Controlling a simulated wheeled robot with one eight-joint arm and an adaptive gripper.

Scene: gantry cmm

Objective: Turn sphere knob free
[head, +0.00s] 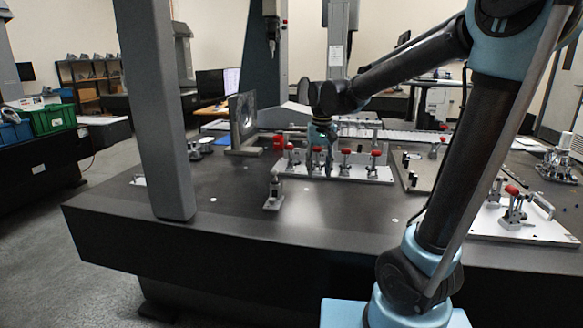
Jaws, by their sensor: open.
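My gripper (321,163) points down over the white fixture plate (378,178) near the middle of the table. It is open, but its fingers are small and hard to separate from the clamps behind them. A small grey stand (273,192) stands upright on the table, left of and nearer than my gripper, apart from it. A knob on this stand is too small to make out clearly. I cannot tell for certain which part is the sphere knob.
Red-tipped clamps (345,155) stand along the fixture plate. A grey gantry column (156,110) rises at the left, and a probe head (271,35) hangs behind. The dark table (225,225) is clear at the front.

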